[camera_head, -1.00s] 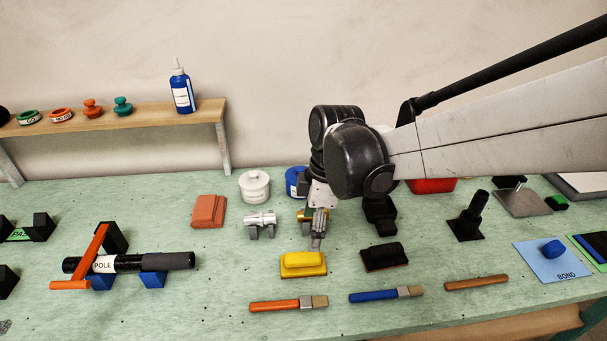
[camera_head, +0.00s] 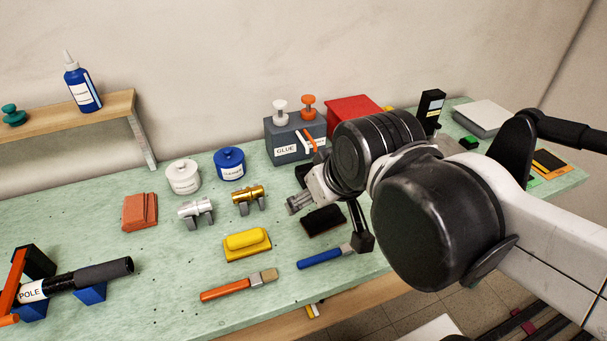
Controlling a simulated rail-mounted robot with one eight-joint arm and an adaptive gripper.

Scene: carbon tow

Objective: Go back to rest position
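My gripper (camera_head: 299,204) is at the end of my arm, above the green workbench (camera_head: 180,265) and to the right of a gold cylinder (camera_head: 248,193) on its small grey stand. My arm reaches in from the right and hides part of the bench's right side.
A silver cylinder (camera_head: 195,208), yellow block (camera_head: 247,244), black block (camera_head: 323,221) and brushes lie nearby. White (camera_head: 183,178) and blue (camera_head: 230,165) pots and a grey GLUE box (camera_head: 284,133) stand behind. The black pole (camera_head: 92,278) lies at left.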

